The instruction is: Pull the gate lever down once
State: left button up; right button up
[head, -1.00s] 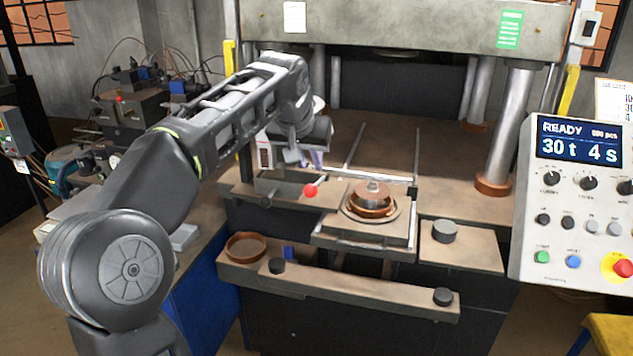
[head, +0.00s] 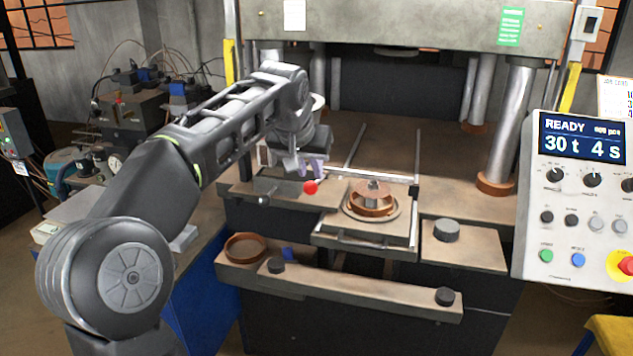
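The lever with a red ball knob (head: 310,187) sticks out at the front of the press bed, left of the round mould (head: 371,200). I take it for the gate lever; most of its rod is hard to make out. My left gripper (head: 304,168) hangs just above the red knob, fingers pointing down, with purplish tips. The fingers look close to the knob, but I cannot tell whether they touch it or how far apart they are. My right gripper is not in view.
The control panel (head: 580,200) at the right reads READY, 30 t 4 s. Steel columns (head: 508,125) flank the press opening. A hydraulic unit (head: 135,105) stands at the left.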

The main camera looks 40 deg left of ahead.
aim_at(309, 186)
pick_arm(q)
notch_tip(309, 186, down, 12)
jog(key=b, duration=0.9)
jog(key=shift+b, duration=0.3)
dwell(0.4)
dwell(0.5)
notch_tip(309, 186, up, 7)
jog(key=p, duration=0.6)
notch_tip(309, 186, up, 6)
jog(key=p, duration=0.5)
jog(key=shift+r+p, duration=0.1)
jog(key=shift+p, duration=0.3)
dwell(0.3)
